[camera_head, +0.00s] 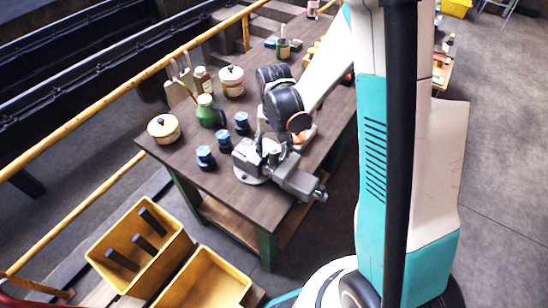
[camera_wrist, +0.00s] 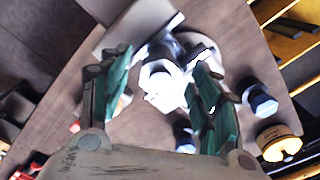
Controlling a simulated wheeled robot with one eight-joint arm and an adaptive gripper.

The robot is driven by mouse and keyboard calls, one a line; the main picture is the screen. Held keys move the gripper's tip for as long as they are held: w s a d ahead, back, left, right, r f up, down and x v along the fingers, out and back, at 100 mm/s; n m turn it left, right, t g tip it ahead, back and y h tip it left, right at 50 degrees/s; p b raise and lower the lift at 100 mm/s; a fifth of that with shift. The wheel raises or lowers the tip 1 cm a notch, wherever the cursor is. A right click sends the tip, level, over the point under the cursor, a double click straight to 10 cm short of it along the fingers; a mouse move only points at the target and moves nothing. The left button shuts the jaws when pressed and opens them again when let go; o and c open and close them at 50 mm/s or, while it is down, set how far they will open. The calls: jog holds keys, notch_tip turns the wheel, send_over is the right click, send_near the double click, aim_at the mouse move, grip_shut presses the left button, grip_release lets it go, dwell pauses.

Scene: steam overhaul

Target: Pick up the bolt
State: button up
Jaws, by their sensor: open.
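A bright, glare-lit hexagonal piece (camera_wrist: 163,85), which looks like the bolt's head, shows in the wrist view at the grey vise (camera_head: 250,172). My gripper (camera_wrist: 170,62) is open, with its green fingers apart on either side of this piece. I cannot tell whether they touch it. In the head view my gripper is low over the vise and partly hides it, so the piece cannot be made out there. Several dark blue hex-topped pieces (camera_head: 206,158) stand on the table left of the vise; one also shows in the wrist view (camera_wrist: 260,102).
A yellow rail (camera_head: 130,88) runs behind.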

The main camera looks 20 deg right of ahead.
jog(key=shift+f, duration=0.45)
grip_shut()
